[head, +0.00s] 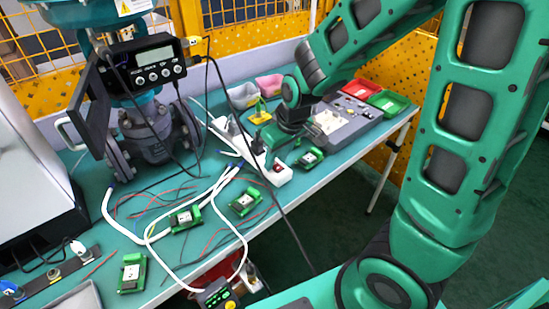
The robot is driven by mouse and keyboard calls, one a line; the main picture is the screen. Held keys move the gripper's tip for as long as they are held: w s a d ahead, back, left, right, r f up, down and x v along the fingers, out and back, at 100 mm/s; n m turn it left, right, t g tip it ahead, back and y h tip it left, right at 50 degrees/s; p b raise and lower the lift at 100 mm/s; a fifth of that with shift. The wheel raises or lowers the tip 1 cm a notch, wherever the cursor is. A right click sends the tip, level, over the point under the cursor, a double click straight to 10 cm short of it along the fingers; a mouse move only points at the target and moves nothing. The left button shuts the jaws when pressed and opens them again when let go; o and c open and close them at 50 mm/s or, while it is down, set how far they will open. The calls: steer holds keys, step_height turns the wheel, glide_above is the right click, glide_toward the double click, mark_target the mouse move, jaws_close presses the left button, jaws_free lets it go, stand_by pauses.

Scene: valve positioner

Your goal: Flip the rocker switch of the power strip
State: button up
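The white power strip (240,143) lies on the green table, running from upper left to lower right. Its red rocker switch (278,168) shows at the near right end. Black plugs and cables sit along the strip. My gripper (277,141) is above and just behind the strip, beside the switch end, pointing down. Its fingers are dark and small and blend with the black plug, so I cannot tell whether they are open or shut, or whether they touch anything.
A valve with a positioner (148,67) stands at the back left. Green terminal boards (244,202) and loose wires and white cables lie in front of the strip. A grey parts tray (345,122) and red and green bins (388,102) are to the right. The table's front edge is close to the strip.

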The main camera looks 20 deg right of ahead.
steer(key=shift+r, duration=0.1)
steer(key=v, duration=1)
steer(key=shift+r, duration=0.2)
steer(key=shift+d, duration=0.1)
steer(key=s+d+m+g, duration=0.1)
steer(key=s+d+m, duration=0.4)
steer(key=s+d, duration=0.3)
steer(key=s+d+m+g, duration=0.2)
steer(key=s+d+m, duration=0.3)
steer(key=s+d, duration=0.3)
steer(key=s, duration=0.4)
steer(key=shift+s+h, duration=0.4)
steer(key=shift+w+f, duration=0.15)
steer(key=shift+f, duration=0.05)
